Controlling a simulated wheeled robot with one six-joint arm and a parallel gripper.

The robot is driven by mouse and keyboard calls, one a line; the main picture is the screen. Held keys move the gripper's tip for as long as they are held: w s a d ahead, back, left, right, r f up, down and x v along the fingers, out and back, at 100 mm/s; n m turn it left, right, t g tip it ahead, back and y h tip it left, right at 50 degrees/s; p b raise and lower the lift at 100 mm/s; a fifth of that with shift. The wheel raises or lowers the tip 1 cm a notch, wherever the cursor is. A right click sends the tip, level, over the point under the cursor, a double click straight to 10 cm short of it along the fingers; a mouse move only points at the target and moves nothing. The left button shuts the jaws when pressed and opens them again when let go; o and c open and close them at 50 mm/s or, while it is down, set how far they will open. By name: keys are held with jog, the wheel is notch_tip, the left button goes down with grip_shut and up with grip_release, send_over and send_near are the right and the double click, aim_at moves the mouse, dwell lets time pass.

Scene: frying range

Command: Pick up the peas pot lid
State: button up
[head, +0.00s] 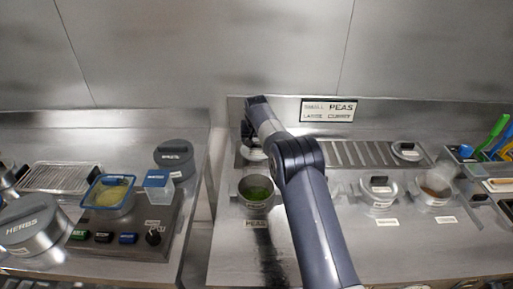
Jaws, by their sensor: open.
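The peas pot (256,205) is a steel pot with green contents showing. It is uncovered, with a PEAS label in front of it. Behind it, a round steel lid-like piece (253,155) lies near the back of the counter, partly hidden by my arm. I cannot tell for certain that it is the peas pot lid. My gripper (247,138) is at the far end of my arm, small and dark, just above or at this piece. It is open. Whether its fingers are around a handle is too small to tell.
Right of my arm are a lidded pot (378,200), an open pot (434,195), a slotted steel panel (350,153) and another lid (408,151). A gap separates the left counter, crowded with containers.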

jog(key=shift+w+f, duration=0.2)
jog(key=shift+f, duration=0.25)
jog(key=shift+c, duration=0.5)
